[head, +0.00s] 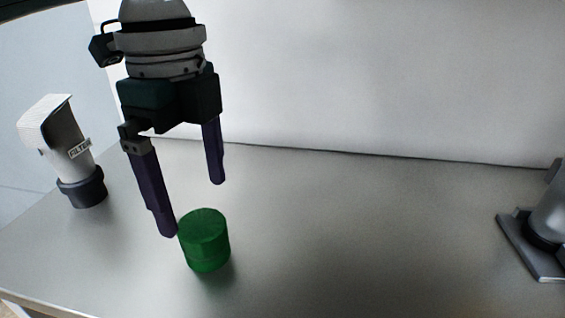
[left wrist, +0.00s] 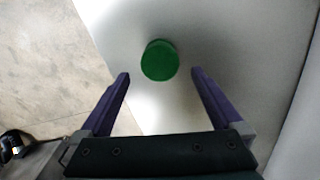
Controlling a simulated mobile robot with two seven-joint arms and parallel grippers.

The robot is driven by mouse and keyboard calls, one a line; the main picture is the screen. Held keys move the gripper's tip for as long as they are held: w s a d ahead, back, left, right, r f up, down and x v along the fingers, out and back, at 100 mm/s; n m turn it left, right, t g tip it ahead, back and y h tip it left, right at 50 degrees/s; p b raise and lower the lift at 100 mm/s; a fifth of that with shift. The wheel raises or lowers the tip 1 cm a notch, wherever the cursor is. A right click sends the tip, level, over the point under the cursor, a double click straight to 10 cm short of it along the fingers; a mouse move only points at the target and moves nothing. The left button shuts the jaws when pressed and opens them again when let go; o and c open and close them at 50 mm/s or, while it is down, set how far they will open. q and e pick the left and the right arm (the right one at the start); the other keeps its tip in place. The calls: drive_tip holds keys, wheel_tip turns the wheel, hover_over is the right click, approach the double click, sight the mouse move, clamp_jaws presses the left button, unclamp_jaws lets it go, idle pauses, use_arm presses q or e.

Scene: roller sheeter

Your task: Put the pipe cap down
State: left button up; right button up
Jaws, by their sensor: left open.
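The pipe cap (head: 204,241) is a green cylinder standing upright on the grey table (head: 340,230) in the head view. In the left wrist view the cap (left wrist: 160,60) shows from above, beyond the fingertips and roughly centred between them. My left gripper (head: 195,210) is open and empty, with its two purple fingers spread wide apart. It hangs just above and behind the cap, and I see no finger closed on it. The left gripper also shows in the left wrist view (left wrist: 160,75). My right gripper is in neither view.
A grey device on a flat plate (head: 535,245) stands at the right edge. A pale wall (head: 350,80) closes the back. The middle of the table is clear.

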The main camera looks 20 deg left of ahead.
sight(201, 222)
use_arm(q)
wheel_tip(201, 222, up, 6)
drive_tip(key=s+d+f+n+h, duration=0.1)
drive_tip(key=s+d+f, duration=0.1)
drive_tip(key=d+f, duration=0.1)
drive_tip(key=s+d+f+n+t+h, duration=0.1)
drive_tip(key=s+d+f+n, duration=0.1)
drive_tip(key=d+f, duration=0.1)
drive_tip(key=s+d+f+n+t+h, duration=0.1)
drive_tip(key=s+d+f+n, duration=0.1)
drive_tip(key=s+d+f, duration=0.1)
drive_tip(key=shift+d+f+p, duration=0.2)
drive_tip(key=shift+d+f, duration=0.1)
drive_tip(key=shift+d, duration=0.25)
drive_tip(key=shift+d+f+p, duration=0.15)
drive_tip(key=shift+d+f, duration=0.1)
drive_tip(key=shift+d, duration=0.25)
drive_tip(key=s+a+f+n+t+y, duration=0.1)
drive_tip(key=s+a+f+n+y, duration=0.1)
drive_tip(key=s+a+n, duration=0.6)
drive_tip(key=s+f+n, duration=0.1)
drive_tip(key=n, duration=0.1)
drive_tip(key=shift+a+f+n+t+y, duration=0.15)
drive_tip(key=shift+a+n+t+y, duration=0.15)
drive_tip(key=shift+y, duration=0.1)
drive_tip(key=shift+s, duration=0.1)
